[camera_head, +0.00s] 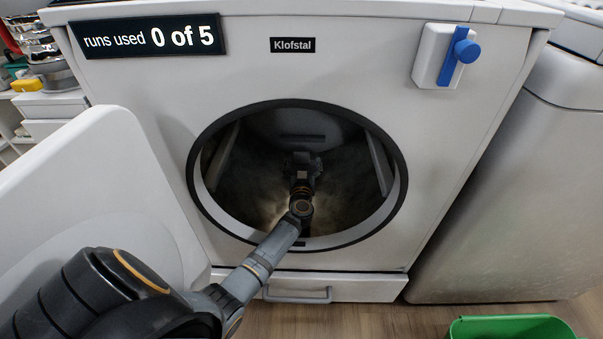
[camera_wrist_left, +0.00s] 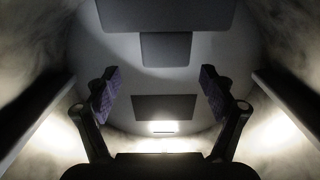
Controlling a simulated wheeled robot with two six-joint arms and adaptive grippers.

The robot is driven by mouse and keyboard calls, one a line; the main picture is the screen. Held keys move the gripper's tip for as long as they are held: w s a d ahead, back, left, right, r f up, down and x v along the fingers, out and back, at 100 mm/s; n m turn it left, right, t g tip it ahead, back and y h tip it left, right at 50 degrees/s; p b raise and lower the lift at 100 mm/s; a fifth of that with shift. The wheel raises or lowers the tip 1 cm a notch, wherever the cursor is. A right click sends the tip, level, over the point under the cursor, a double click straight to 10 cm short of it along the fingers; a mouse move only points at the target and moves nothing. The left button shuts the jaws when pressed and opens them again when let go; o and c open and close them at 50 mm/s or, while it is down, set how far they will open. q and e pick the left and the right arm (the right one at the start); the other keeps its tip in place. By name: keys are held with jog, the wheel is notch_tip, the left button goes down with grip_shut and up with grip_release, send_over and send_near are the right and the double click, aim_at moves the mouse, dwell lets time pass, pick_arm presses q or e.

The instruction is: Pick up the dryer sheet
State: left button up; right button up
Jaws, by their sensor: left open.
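My left arm reaches through the round door opening of the white dryer (camera_head: 345,78). My left gripper (camera_head: 303,160) is inside the drum (camera_head: 345,190). In the left wrist view its two fingers (camera_wrist_left: 159,92) stand wide apart with nothing between them. Beyond them is the grey back wall of the drum (camera_wrist_left: 205,62), with dark rectangular panels. I cannot make out a dryer sheet in either view. The lower drum is partly hidden by my arm. My right gripper is in neither view.
The open white door (camera_head: 75,190) stands at the left. A blue switch (camera_head: 460,52) is at the upper right of the front, and a sign reads "runs used 0 of 5" (camera_head: 150,37). A drawer handle (camera_head: 297,296) is below. A green bin (camera_head: 512,328) stands on the floor at the lower right.

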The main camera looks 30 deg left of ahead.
aim_at(301, 157)
pick_arm(q)
jog(key=b+x, duration=0.3)
jog(key=f+b+x, duration=0.1)
jog(key=shift+w+a, duration=0.15)
jog(key=shift+a, duration=0.4)
jog(key=shift+w+a+r+b, duration=0.1)
jog(key=shift+w+r+b, duration=0.1)
jog(key=shift+r+b, duration=0.1)
jog(key=c, duration=0.9)
